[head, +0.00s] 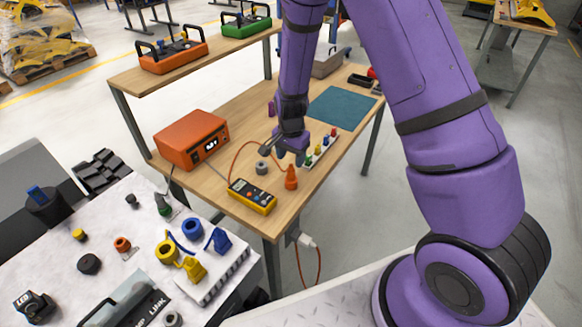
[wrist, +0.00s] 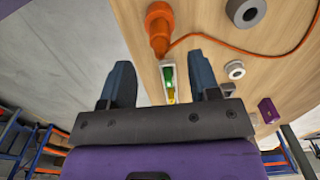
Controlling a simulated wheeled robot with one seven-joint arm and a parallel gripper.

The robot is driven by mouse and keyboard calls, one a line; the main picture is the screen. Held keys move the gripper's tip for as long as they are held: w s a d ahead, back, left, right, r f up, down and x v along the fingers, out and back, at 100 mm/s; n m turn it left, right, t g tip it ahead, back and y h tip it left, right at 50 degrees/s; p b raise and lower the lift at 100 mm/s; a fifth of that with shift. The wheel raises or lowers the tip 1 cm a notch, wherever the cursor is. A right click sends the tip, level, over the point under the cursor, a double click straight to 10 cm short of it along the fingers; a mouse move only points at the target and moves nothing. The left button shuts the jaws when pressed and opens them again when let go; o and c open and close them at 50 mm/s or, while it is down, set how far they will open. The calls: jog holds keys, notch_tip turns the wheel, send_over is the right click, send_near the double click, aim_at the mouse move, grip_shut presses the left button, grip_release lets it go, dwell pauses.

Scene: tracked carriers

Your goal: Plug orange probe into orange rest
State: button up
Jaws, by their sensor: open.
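An upright orange piece (head: 291,180), narrower at the top and wider at the base, stands on the wooden bench near its front edge. It also shows in the wrist view (wrist: 159,30), just beyond my fingertips. An orange cable runs to it. I cannot tell whether this is the probe alone or the probe together with its orange rest. My gripper (head: 286,151) is open above the bench, just behind this piece in the head view. In the wrist view my gripper (wrist: 160,62) has its two fingers apart with nothing held between them.
A white rack (head: 321,151) with several coloured pieces stands right of my gripper. A yellow meter (head: 252,196), an orange box with a display (head: 191,139) and a grey ring (head: 262,168) are to the left. A teal mat (head: 342,106) lies clear behind.

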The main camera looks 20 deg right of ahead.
aim_at(291, 165)
jog(key=shift+r, duration=1.9)
jog(key=shift+r, duration=0.15)
jog(key=s+d+r+n+t, duration=0.1)
jog(key=s+r+n, duration=0.15)
jog(key=r, duration=0.55)
jog(key=s+d+r+n+t+y, duration=0.1)
jog(key=s+r, duration=0.3)
jog(key=r, duration=0.4)
jog(key=s+d+r+n+t, duration=0.15)
jog(key=s+r, duration=0.25)
jog(key=r, duration=0.4)
jog(key=s+d+r+n+t, duration=0.1)
jog(key=s+r+n, duration=0.1)
jog(key=s+r, duration=0.3)
jog(key=s+d+r+n+h, duration=0.1)
jog(key=s+r, duration=0.4)
jog(key=s, duration=0.9)
jog(key=shift+d+n+t, duration=0.35)
jog(key=shift+d+n, duration=0.35)
jog(key=shift+n, duration=0.5)
